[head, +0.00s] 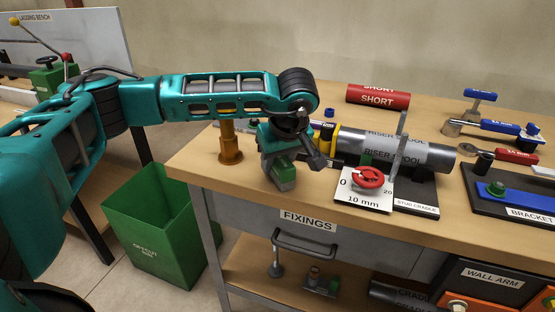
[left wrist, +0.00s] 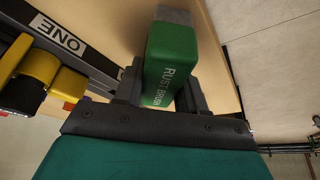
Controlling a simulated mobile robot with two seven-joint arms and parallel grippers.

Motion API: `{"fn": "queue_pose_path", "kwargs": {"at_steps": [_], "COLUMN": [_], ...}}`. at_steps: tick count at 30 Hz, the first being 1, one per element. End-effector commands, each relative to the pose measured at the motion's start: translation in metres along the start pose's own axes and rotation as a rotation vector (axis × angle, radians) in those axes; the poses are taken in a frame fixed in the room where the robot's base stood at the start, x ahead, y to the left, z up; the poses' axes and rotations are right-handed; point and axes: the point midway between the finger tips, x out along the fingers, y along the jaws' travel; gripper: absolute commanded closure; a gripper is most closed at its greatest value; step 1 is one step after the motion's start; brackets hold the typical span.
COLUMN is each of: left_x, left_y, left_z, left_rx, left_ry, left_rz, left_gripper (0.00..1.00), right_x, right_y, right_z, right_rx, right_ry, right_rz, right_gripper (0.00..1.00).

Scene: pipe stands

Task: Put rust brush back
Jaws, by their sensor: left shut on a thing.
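The rust brush (left wrist: 172,62) is a green block with white "RUST BRUSH" lettering and a grey end. In the left wrist view it sits between the two dark fingers of my left gripper (left wrist: 163,95), which is shut on it. In the head view my left gripper (head: 278,160) is over the front left part of the wooden bench (head: 215,162), with the brush (head: 284,176) below it. I cannot tell whether the brush touches the bench top. My right gripper is in neither view.
An orange-brown post (head: 229,145) stands just left of the gripper. To the right are a yellow-and-black part (head: 326,138), the grey riser spool (head: 395,150) on its stand and a white 10 mm card (head: 362,195) with a red piece. A green offcut box (head: 155,225) stands on the floor.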

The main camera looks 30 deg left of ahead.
Motion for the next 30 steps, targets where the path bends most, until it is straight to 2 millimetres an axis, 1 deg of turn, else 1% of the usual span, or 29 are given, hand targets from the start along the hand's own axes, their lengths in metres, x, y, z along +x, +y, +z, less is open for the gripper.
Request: {"fn": "queue_pose_path", "kwargs": {"at_steps": [5, 6, 13, 14, 20, 23, 26, 30], "left_x": [0.003, 0.003, 0.002, 0.002, 0.002, -0.003, -0.014, -0.043], "left_y": [0.000, 0.000, 0.000, 0.000, 0.000, 0.000, 0.001, 0.001], "left_z": [0.002, 0.001, 0.001, 0.001, 0.001, -0.001, 0.000, -0.001], "left_rx": [0.000, 0.000, 0.001, 0.001, 0.001, 0.000, 0.001, 0.002], "left_ry": [0.000, 0.000, 0.000, 0.000, 0.000, 0.000, 0.000, 0.001], "left_rz": [0.000, 0.000, 0.000, 0.000, 0.000, 0.000, 0.002, 0.004], "left_gripper": [1.00, 0.58, 0.36, 0.34, 0.34, 0.34, 0.34, 0.34], "right_x": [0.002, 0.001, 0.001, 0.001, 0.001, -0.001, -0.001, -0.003], "right_y": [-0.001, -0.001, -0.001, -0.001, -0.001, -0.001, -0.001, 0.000], "right_z": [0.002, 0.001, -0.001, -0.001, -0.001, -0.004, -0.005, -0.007], "right_rx": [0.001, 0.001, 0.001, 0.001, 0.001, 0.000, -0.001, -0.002], "right_ry": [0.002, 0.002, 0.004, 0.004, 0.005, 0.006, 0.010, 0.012], "right_rz": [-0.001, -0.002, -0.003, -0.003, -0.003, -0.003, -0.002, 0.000], "right_gripper": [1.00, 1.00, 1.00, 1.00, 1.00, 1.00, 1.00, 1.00]}}
